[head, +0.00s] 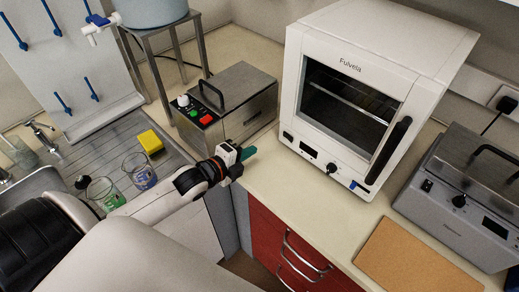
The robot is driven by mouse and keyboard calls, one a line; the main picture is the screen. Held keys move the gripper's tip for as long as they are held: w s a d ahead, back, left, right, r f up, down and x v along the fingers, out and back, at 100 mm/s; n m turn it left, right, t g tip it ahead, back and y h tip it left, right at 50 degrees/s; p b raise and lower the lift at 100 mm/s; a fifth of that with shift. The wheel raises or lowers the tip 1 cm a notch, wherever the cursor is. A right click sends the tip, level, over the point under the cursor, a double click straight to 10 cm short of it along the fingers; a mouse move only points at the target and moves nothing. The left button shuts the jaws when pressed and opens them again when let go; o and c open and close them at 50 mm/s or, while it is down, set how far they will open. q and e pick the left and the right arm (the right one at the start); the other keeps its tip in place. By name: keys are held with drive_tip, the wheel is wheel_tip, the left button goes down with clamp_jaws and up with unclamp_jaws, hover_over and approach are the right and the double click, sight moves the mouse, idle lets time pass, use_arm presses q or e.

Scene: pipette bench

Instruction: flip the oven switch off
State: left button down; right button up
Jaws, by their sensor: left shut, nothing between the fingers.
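The white oven (345,67) stands on the bench right of the picture's middle, its glass door closed. Its lower front panel carries a small black switch (288,136) at the left end, a dark display, a black knob (331,168) and a small blue part (353,184) at the right. Which way the switch is set is too small to tell. My left gripper (246,153) is shut and empty, with green fingertips, over the bench edge. It is left of the oven and apart from the panel. My right gripper is not in view.
A steel bath (238,108) with a lid handle, white knob and red and green buttons stands behind my left gripper. Beakers (138,170) and a yellow sponge (151,141) are by the sink. A cork board (410,262) and a grey device (465,190) lie right. Bench before the oven is clear.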

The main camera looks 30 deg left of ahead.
use_arm(q)
drive_tip(key=shift+v, duration=1.1)
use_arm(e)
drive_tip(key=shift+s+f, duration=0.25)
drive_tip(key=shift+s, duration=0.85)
use_arm(q)
drive_tip(key=shift+a, duration=0.1)
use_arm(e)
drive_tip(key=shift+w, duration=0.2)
